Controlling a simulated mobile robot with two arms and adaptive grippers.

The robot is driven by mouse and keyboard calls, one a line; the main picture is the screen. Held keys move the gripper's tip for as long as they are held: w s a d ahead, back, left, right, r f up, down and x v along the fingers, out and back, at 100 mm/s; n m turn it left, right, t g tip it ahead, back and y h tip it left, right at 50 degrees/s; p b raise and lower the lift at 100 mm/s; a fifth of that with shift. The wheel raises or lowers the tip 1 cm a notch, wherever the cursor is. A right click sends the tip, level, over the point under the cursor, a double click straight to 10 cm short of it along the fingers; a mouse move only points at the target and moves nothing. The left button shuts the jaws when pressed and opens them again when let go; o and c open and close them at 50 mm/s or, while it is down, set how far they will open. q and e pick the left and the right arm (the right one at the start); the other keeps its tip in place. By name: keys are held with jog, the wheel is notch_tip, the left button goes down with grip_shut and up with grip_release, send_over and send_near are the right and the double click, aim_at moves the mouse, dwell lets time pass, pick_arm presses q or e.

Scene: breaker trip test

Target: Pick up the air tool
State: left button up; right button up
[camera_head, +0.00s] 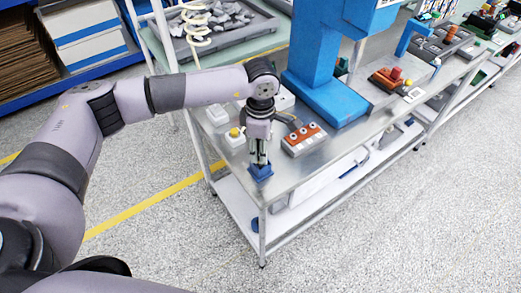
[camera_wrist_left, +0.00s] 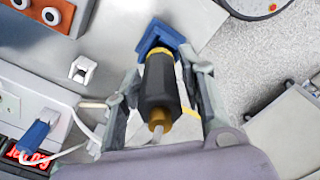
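The air tool appears to be the dark cylinder (camera_wrist_left: 160,85) with yellow-brass bands and a brass end, in the left wrist view. It stands in a blue holder (camera_wrist_left: 158,36) at the table corner. The holder also shows in the head view (camera_head: 261,172). My left gripper (camera_head: 259,156) points down over the holder. In the left wrist view its two fingers (camera_wrist_left: 163,72) are on either side of the tool, with narrow gaps between them and its body. The gripper looks open. In the head view the fingers mostly hide the tool. My right gripper is not in view.
An orange-fronted block (camera_head: 304,140) with round sockets lies right of the gripper. A white box with a yellow button (camera_head: 234,134) is to its left. A blue press stand (camera_head: 326,75) rises behind. In the left wrist view, a white cable (camera_wrist_left: 88,128) runs near the left finger.

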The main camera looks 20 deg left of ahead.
pick_arm(q)
grip_shut()
jog(key=shift+r, duration=0.15)
